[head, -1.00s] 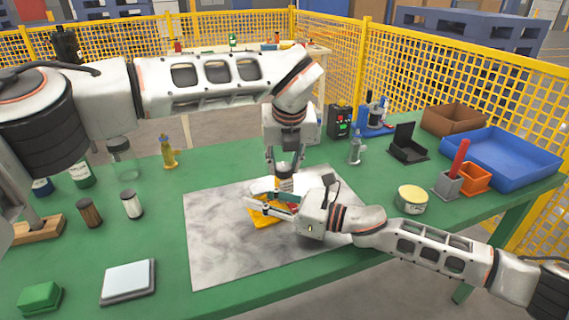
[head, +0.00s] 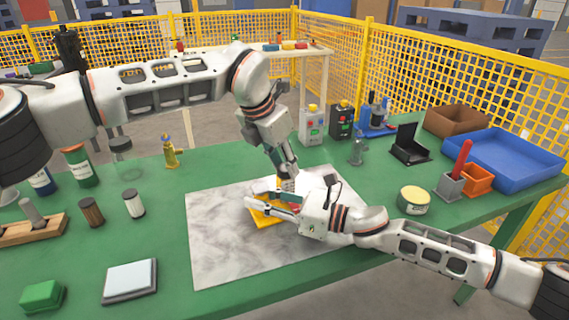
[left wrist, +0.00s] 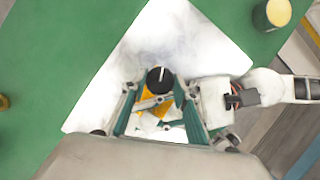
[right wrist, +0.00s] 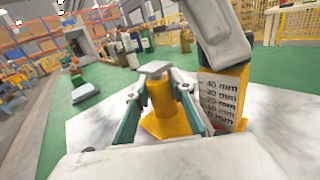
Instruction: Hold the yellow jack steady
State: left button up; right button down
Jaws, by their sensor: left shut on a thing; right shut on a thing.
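The yellow jack stands on the grey mat (head: 215,245); its yellow base (head: 262,217) shows in the head view. In the right wrist view the jack (right wrist: 165,108) has a yellow post, a grey top plate and, beside it, a millimetre scale (right wrist: 220,103). My right gripper (head: 268,204) is shut on the yellow jack, with teal-padded fingers either side of the post. My left gripper (head: 287,182) comes down from above. In the left wrist view a round black knob (left wrist: 160,80) with a white mark sits between its fingers. The contact at the knob is partly hidden.
A yellow tin (head: 414,200), a grey holder with a red handle (head: 452,180) and a blue tray (head: 505,158) stand at the right. A white pad (head: 129,280) and green block (head: 41,296) lie front left. Bottles and small cylinders stand left.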

pick_arm(q)
jog(key=shift+f+m+g+h, duration=0.1)
jog(key=shift+m+g+h, duration=0.45)
jog(key=shift+m, duration=1.55)
pick_arm(e)
jog(key=shift+d+f, duration=0.1)
pick_arm(q)
jog(key=shift+g, duration=0.25)
pick_arm(e)
jog(key=shift+w, duration=0.1)
pick_arm(q)
jog(key=o, duration=1.1)
jog(key=shift+a+r, duration=0.1)
jog(key=shift+r, duration=0.15)
jog(key=v, duration=1.1)
jog(key=shift+r, duration=0.25)
